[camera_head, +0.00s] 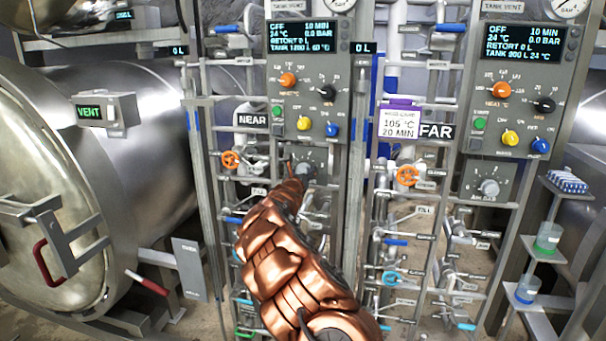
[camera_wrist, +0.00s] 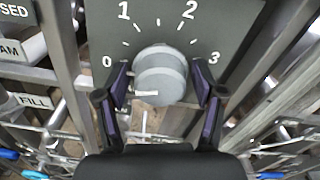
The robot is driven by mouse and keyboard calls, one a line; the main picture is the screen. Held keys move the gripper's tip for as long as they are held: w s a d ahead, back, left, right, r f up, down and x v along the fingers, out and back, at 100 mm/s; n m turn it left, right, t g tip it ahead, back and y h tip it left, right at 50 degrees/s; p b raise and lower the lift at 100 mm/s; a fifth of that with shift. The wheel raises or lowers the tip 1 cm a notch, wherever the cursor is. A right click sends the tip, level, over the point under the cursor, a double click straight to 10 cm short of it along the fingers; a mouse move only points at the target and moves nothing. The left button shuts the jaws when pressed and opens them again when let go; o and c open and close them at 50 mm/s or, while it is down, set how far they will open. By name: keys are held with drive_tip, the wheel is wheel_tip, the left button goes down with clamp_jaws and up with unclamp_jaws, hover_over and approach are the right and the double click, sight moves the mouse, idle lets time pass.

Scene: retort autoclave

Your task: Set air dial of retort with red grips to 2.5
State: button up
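The retort with red grips (camera_head: 48,262) stands at the left, with a closed round door. The NEAR panel (camera_head: 341,100) is beside it, and its air dial plate (camera_head: 318,157) is low on that panel. In the wrist view the dial's grey knob (camera_wrist: 162,75) sits below a scale from 0 to 3. A white mark on the knob lies at its lower left, pointing roughly left, toward the 0 side. My gripper (camera_wrist: 165,95) is open, with one finger on each side of the knob and small gaps visible. In the head view my copper arm partly hides the knob.
The NEAR panel's orange, black, yellow and blue knobs and green button (camera_head: 277,111) are above the dial. Pipes and valves, including an orange valve wheel (camera_head: 231,160), crowd around it. The FAR panel (camera_head: 518,85) with its own air dial (camera_head: 489,187) stands at the right.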

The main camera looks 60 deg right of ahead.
drive_tip(key=c, duration=1)
drive_tip(key=shift+o, duration=0.2)
